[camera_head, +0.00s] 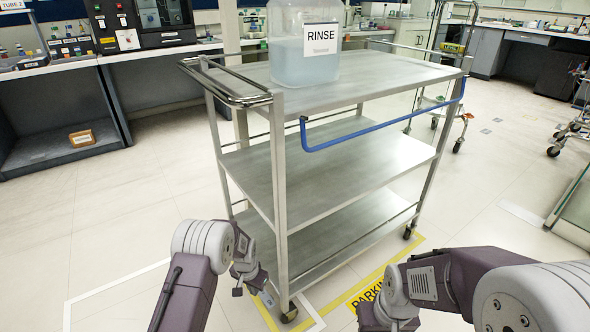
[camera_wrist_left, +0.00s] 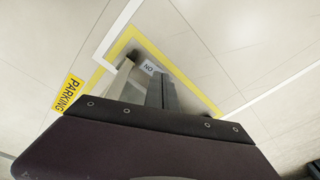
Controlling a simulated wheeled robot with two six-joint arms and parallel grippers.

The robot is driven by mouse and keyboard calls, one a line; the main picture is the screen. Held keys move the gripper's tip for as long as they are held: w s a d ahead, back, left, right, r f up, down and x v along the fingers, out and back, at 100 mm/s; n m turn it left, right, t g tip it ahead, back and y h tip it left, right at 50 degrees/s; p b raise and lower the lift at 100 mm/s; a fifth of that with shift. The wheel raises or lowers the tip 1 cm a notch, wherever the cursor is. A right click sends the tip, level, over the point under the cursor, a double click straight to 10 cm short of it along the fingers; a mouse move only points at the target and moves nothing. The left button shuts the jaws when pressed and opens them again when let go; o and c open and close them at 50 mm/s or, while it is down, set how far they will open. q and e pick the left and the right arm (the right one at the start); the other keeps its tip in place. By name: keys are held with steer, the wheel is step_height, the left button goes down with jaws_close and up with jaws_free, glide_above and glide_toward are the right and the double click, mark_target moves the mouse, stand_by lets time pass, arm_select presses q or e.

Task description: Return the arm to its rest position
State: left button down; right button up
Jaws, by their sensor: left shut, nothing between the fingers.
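My left arm (camera_head: 187,285) comes in from the bottom left, bent at a grey joint. Its gripper (camera_head: 265,297) points down beside the cart's near-left leg, above the floor. In the left wrist view the fingers (camera_wrist_left: 162,92) are together with nothing between them, over the yellow-marked floor. Whether the gripper touches the cart cannot be told. My right arm (camera_head: 445,284) reaches in from the bottom right, bent at the wrist. Its gripper is out of the picture below.
A three-shelf metal cart (camera_head: 340,165) with a blue handle (camera_head: 385,127) stands ahead, close to my left gripper. A jug marked RINSE (camera_head: 303,45) stands on its top. Yellow floor markings and a PARKING label (camera_head: 366,296) lie below. Floor is clear at left.

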arm_select(q)
steer(key=s+a+r+n+t+p, duration=0.1)
steer(key=s+a+r+p, duration=0.15)
steer(key=r, duration=0.95)
steer(key=s+a+r+n+t+p, duration=0.1)
steer(key=s+r+p, duration=0.15)
steer(key=r, duration=0.95)
steer(key=s+n+g, duration=0.2)
steer(key=s+n, duration=0.1)
steer(key=s, duration=1.5)
step_height(320, 180, up, 39)
steer(key=p, duration=3.8)
steer(key=shift+a+f, duration=0.2)
steer(key=shift+a, duration=0.05)
steer(key=shift+w, duration=0.15)
